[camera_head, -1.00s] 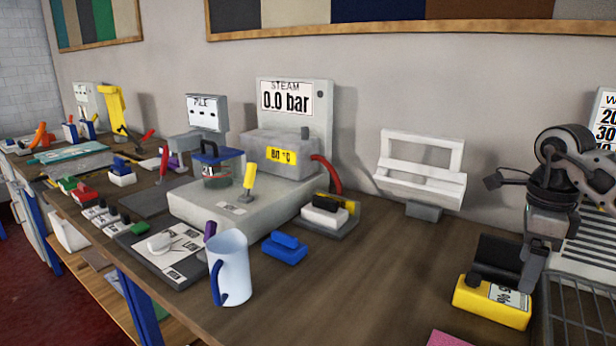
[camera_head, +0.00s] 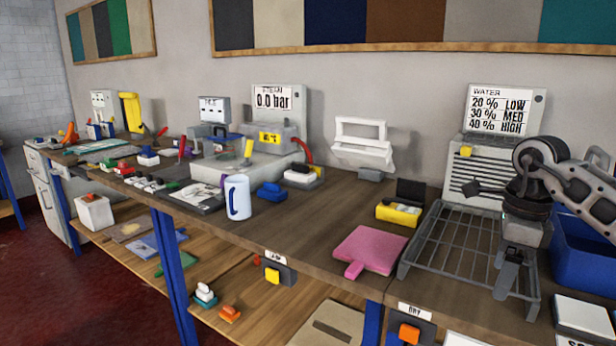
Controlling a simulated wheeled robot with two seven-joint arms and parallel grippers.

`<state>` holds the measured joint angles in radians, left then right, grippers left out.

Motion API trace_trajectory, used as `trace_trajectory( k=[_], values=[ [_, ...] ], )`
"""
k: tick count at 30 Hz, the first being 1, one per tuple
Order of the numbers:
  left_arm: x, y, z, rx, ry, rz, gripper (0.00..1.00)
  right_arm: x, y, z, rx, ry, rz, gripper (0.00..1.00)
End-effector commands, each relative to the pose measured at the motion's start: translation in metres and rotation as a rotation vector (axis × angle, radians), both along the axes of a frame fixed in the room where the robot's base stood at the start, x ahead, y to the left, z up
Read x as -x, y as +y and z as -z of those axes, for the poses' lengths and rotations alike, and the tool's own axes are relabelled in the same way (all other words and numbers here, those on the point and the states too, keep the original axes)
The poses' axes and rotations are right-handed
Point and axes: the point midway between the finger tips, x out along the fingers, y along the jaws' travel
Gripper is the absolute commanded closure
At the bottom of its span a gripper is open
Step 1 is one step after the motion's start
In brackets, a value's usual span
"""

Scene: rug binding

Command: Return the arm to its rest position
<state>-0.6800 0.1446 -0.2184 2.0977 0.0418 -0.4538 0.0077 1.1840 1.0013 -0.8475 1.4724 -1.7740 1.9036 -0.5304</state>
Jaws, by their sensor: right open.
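My right arm comes in from the right edge. Its gripper (camera_head: 507,275) points down over the right part of the wire rack (camera_head: 438,258). The gripper is open and nothing shows between its fingers, which are seen nearly edge-on. I cannot tell whether its tips touch the rack. The yellow block meter (camera_head: 398,213) with a black top stands on the bench left of the rack, apart from the gripper. My left gripper is not in view.
A pink pad (camera_head: 369,249) lies left of the rack. A vented box with a water sign (camera_head: 497,112) stands behind. A blue bin (camera_head: 585,250) is right of the gripper. A white mug (camera_head: 237,197) and the steam unit (camera_head: 277,113) stand further left.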

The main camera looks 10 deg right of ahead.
Motion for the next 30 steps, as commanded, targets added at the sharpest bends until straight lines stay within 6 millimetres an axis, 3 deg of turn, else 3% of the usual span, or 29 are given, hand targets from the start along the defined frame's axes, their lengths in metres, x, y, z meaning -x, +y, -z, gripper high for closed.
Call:
trace_trajectory(
  k=[11, 14, 17, 18, 21, 24, 27, 29, 30],
  values=[
    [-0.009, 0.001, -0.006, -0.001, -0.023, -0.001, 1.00, -0.003, 0.114, 0.056, -0.365, -0.017, -0.087, 0.26],
    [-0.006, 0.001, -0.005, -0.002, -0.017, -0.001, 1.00, 0.004, 0.161, 0.071, -0.536, -0.005, -0.086, 0.26],
    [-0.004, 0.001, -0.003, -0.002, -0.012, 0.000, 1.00, 0.020, 0.223, 0.081, -0.797, 0.034, -0.040, 0.26],
    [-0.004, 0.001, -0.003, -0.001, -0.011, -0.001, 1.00, 0.030, 0.252, 0.081, -0.940, 0.062, 0.008, 0.26],
    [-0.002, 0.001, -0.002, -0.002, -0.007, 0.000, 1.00, 0.048, 0.311, 0.068, -1.327, 0.173, 0.227, 0.26],
    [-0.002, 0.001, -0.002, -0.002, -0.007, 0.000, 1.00, 0.052, 0.332, 0.053, -1.659, 0.316, 0.559, 0.26],
    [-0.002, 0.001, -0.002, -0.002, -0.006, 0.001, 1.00, 0.046, 0.324, 0.058, -1.910, 0.486, 0.993, 0.26],
    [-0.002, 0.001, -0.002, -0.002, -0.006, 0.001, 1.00, 0.044, 0.309, 0.075, -2.008, 0.596, 1.296, 0.26],
    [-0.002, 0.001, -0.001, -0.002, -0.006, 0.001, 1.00, 0.045, 0.297, 0.092, -2.047, 0.671, 1.514, 0.26]
  ],
)
